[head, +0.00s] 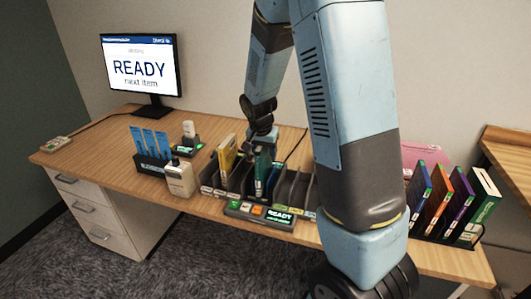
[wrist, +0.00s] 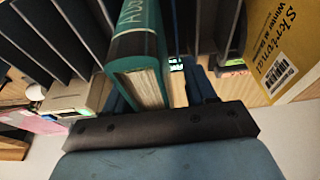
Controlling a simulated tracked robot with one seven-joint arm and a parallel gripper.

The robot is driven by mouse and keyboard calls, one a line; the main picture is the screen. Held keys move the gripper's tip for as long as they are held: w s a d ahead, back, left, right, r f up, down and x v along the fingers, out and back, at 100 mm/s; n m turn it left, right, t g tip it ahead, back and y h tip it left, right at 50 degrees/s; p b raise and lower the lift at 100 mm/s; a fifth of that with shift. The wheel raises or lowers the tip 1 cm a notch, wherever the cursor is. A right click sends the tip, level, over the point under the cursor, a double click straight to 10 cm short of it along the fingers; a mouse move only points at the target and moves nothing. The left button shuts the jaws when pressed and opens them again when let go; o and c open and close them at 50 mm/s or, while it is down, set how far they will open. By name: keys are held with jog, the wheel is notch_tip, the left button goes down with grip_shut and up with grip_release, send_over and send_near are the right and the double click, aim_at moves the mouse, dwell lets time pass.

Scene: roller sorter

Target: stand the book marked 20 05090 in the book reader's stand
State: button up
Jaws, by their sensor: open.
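A teal book (head: 261,178) stands upright in a slot of the dark slotted rack (head: 232,192) in the middle of the desk. It also shows close up in the wrist view (wrist: 140,60), with its spine lettering only partly visible. My gripper (head: 263,146) is over this book from above. In the wrist view my open gripper (wrist: 165,88) has the book's near end between its fingers, nearer the left finger. I cannot read the mark 20 05090 on any book. I cannot tell for sure which fixture is the book reader's stand.
A yellow book (head: 227,153) stands left of the teal one in the rack. A READY panel (head: 262,213) lies in front. Scanner-like devices (head: 180,178) and a black holder with blue cards (head: 151,160) are left. Several books stand in a right-hand rack (head: 472,243).

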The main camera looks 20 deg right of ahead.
jog(key=v, duration=1.3)
jog(key=shift+a+r, duration=0.1)
jog(key=shift+r, duration=0.05)
jog(key=shift+s+r, duration=0.1)
jog(key=shift+r, duration=0.05)
jog(key=shift+s+r, duration=0.15)
jog(key=s+d+r+n+t+y, duration=0.1)
jog(key=s+r+n, duration=0.2)
jog(key=s, duration=0.9)
jog(key=s+d+r+n+t, duration=0.1)
jog(key=s+r+n, duration=0.3)
jog(key=s+r, duration=0.4)
jog(key=s+t, duration=0.1)
jog(key=s, duration=0.4)
jog(key=shift+d+y, duration=0.25)
jog(key=shift+y, duration=0.15)
